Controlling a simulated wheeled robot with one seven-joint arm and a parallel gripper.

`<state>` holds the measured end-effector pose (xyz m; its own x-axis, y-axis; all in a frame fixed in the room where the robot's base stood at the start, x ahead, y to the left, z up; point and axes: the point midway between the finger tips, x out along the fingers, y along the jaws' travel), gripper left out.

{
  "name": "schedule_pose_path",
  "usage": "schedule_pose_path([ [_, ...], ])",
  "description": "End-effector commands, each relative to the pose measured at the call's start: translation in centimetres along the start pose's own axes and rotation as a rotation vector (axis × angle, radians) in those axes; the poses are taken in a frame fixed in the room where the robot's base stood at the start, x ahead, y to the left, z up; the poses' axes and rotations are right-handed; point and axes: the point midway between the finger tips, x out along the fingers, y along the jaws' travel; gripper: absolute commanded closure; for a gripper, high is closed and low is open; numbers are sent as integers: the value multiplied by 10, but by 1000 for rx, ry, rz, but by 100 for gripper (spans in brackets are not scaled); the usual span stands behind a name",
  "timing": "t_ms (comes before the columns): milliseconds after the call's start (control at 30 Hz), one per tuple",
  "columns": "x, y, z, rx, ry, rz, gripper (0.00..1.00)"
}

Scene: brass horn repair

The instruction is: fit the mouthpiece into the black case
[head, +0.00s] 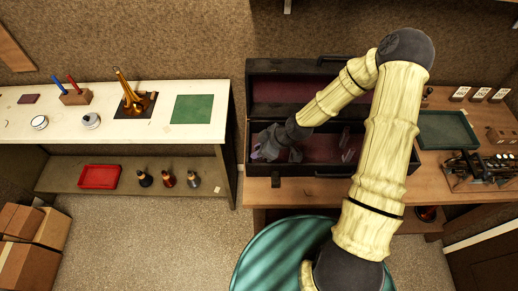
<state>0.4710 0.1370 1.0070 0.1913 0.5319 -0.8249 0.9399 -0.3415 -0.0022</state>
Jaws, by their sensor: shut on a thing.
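The black case (285,66) stands open on the wooden bench, with its lid up at the back and a dark red lining. My gripper (263,151) is down inside the left part of the case, close to its left wall. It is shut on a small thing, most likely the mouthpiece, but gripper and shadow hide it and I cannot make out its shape. I cannot tell whether it touches the case floor. Pale upright pieces (346,146) show in the middle of the case; my arm covers its right part.
Right of the case are a green tray (447,131), a rack of dark tools (478,168) and small labelled blocks (480,94). On the left, a white bench (178,129) holds a brass piece (127,91) and a green mat (193,109). A red tray (99,177) sits below.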

Motion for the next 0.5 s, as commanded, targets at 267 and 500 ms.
schedule_pose_path([
  [267,2,0,1,0,0,0,51],
  [500,2,-1,0,-2,0,-2,51],
])
